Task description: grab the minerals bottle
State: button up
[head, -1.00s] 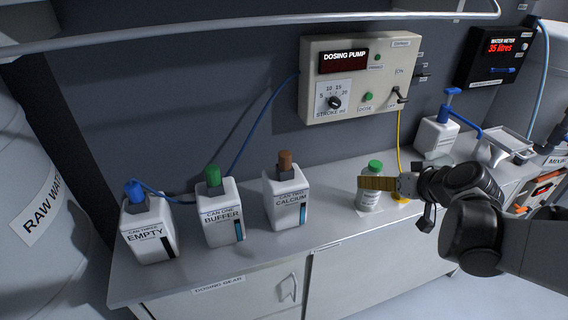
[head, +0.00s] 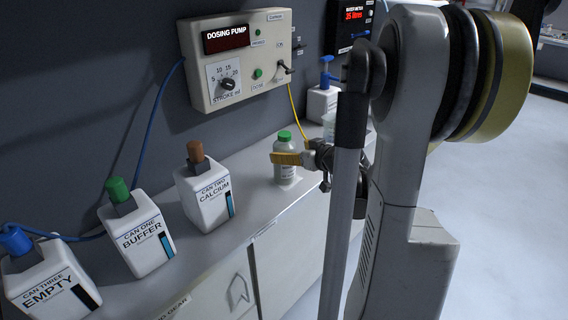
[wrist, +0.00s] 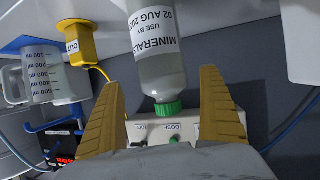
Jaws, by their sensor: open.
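The minerals bottle (head: 287,174) is white with a green cap and stands upright on the counter below the dosing pump. My gripper (head: 272,158) is at the bottle, with a yellow finger across its upper part below the cap. In the wrist view, which shows the scene upside down, the bottle (wrist: 160,62) with its "MINERALS" label lies between the two yellow fingers of my gripper (wrist: 163,78). The fingers are wide apart, with a gap showing on both sides of the bottle. My arm hides the counter to the right.
Can two calcium (head: 204,195), can one buffer (head: 137,238) and can three empty (head: 48,285) stand left along the counter. The dosing pump box (head: 240,60) is on the wall behind. In the wrist view, a yellow "OUT" piece (wrist: 76,42) and a measuring jug (wrist: 42,75) are beside the bottle.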

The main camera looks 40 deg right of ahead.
jog(key=x, duration=0.2)
jog(key=b+x, duration=0.1)
jog(key=shift+w+a+f, duration=0.15)
jog(key=shift+w+f, duration=0.1)
jog(key=shift+w, duration=0.15)
jog(key=shift+r, duration=0.1)
jog(key=c, duration=1.5)
